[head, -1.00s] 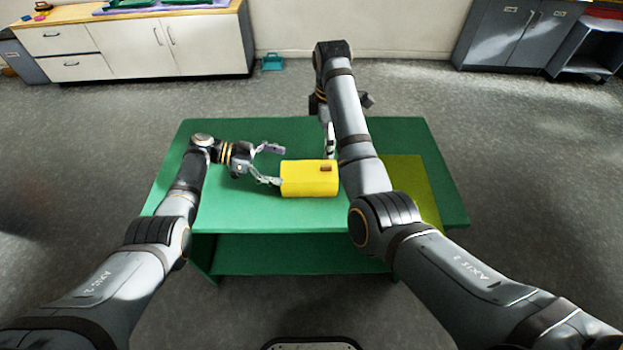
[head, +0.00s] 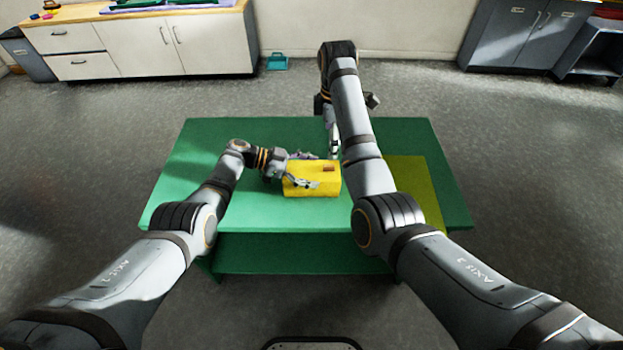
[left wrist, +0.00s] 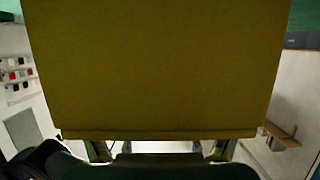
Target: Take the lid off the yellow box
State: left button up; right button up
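My left gripper (head: 315,171) is open at the box's left end, one finger along the near side and the other along the far side. I cannot tell whether the fingers touch it. My right gripper (head: 333,143) points down just behind the box's right end, partly hidden by my right arm. Its opening cannot be made out.
The green table (head: 225,210) has a lower shelf and free room left of the box. A flat olive-yellow panel (head: 425,190) lies at the table's right, partly behind my right arm. White cabinets (head: 140,48) and grey cabinets (head: 510,35) stand along the far wall.

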pick_arm(q)
jog(key=c, duration=0.9)
jog(key=o, duration=1.5)
